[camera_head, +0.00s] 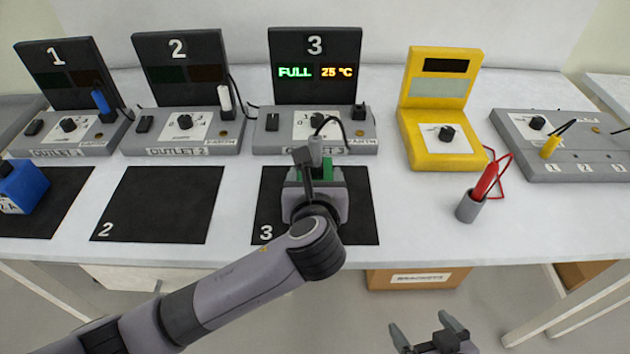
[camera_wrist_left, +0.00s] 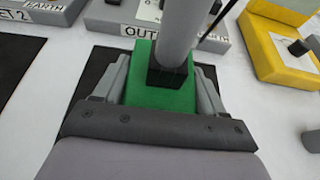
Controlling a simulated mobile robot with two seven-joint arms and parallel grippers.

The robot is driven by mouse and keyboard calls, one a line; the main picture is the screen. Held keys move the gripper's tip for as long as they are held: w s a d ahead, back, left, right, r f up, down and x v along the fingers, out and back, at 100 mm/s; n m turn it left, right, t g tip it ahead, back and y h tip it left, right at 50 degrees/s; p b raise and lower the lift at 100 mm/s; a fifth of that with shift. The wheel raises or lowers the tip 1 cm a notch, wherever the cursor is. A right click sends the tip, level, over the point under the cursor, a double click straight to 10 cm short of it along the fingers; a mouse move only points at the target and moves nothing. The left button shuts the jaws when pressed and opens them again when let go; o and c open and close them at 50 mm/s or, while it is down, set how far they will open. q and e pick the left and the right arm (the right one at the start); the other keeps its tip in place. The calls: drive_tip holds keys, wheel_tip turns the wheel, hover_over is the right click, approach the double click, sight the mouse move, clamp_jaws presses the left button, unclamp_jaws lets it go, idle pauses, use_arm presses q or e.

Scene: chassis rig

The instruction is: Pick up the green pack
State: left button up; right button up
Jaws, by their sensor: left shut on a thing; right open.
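The green pack (camera_wrist_left: 160,100) sits between the fingers of my left gripper (camera_wrist_left: 165,95), which is shut on it. In the head view the green pack (camera_head: 326,172) shows only in part at mat 3 (camera_head: 361,215), behind my gripper (camera_head: 315,178). A grey plug with a dark base (camera_wrist_left: 170,62) stands on top of the pack, with a black cable leading off it. I cannot tell whether the pack touches the mat. My right gripper (camera_head: 432,335) is open and empty, low in front of the table.
Outlet 3 (camera_head: 270,142) stands right behind the pack; its display reads FULL and 25 °C. A blue pack (camera_head: 24,185) is on the left mat, and mat 2 (camera_head: 158,205) is bare. A yellow tester (camera_head: 428,150) and a red probe in a grey cup (camera_head: 467,208) stand to the right.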

use_arm(q)
wheel_tip(320, 180, up, 20)
drive_tip(key=p, duration=0.2)
use_arm(e)
wheel_tip(320, 180, up, 2)
drive_tip(key=shift+r, duration=0.1)
idle(0.3)
use_arm(q)
drive_tip(key=shift+f+b, duration=2.85)
drive_tip(key=shift+f, duration=7.1)
use_arm(e)
wheel_tip(320, 180, down, 6)
drive_tip(key=shift+r, duration=0.1)
use_arm(q)
drive_tip(key=shift+f, duration=0.3)
use_arm(e)
drive_tip(key=shift+c, duration=0.3)
